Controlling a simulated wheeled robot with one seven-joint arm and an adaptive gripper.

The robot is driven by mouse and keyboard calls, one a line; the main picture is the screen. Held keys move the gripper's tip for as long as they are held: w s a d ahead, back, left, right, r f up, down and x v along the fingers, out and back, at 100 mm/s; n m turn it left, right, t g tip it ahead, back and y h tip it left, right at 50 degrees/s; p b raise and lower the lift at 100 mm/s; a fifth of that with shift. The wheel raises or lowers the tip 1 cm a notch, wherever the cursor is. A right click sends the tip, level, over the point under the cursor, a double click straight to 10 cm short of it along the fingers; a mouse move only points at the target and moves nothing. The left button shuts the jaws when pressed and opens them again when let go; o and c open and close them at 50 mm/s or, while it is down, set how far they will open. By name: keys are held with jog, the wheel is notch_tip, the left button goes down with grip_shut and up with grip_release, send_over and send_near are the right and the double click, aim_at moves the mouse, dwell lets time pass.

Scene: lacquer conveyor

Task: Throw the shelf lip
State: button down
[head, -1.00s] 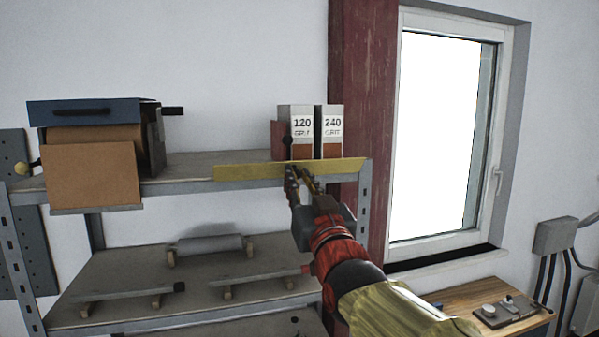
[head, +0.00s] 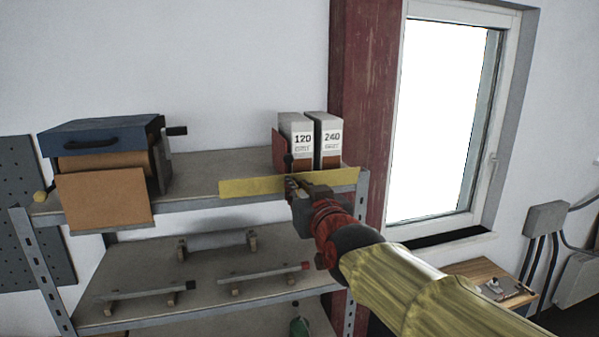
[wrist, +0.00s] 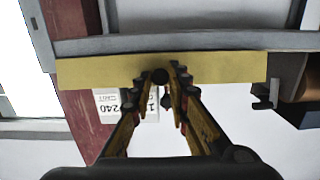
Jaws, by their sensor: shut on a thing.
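The shelf lip is a long yellow strip (head: 245,187) along the front edge of the upper shelf. It also crosses the wrist view (wrist: 100,72). A dark round knob (wrist: 160,76) shows at the lip's middle, between my fingertips; a dark knob on a short stem (head: 288,160) rises there in the head view. My gripper (head: 291,184) is at the lip's front, shut on it around the knob. It also shows in the wrist view (wrist: 160,80). My fingers hide part of the lip's middle, and the exact contact is hard to see.
Boxes marked 120 (head: 297,143) and 240 (head: 328,142) stand just behind the lip. A blue-topped case with a brown front panel (head: 103,200) stands at the shelf's left. A lower shelf (head: 215,262) holds rods on supports. A window (head: 445,120) is at the right.

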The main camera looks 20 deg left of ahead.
jog(key=shift+w+a+r+g+h+p, duration=0.15)
jog(key=shift+r+g+p, duration=0.25)
jog(key=shift+p, duration=1.45)
jog(key=shift+w+r+g+h+p, duration=0.15)
jog(key=shift+r+p, duration=0.3)
jog(key=shift+p, duration=1.35)
jog(key=shift+g+p, duration=0.35)
jog(key=shift+p, duration=0.35)
jog(key=p, duration=0.4)
jog(key=shift+w+a+h+p, duration=0.1)
jog(key=shift+h+p, duration=0.2)
jog(key=c, duration=1.7)
grip_release()
jog(key=shift+f+g, duration=0.15)
jog(key=shift+g, duration=0.15)
jog(key=shift+v, duration=5.95)
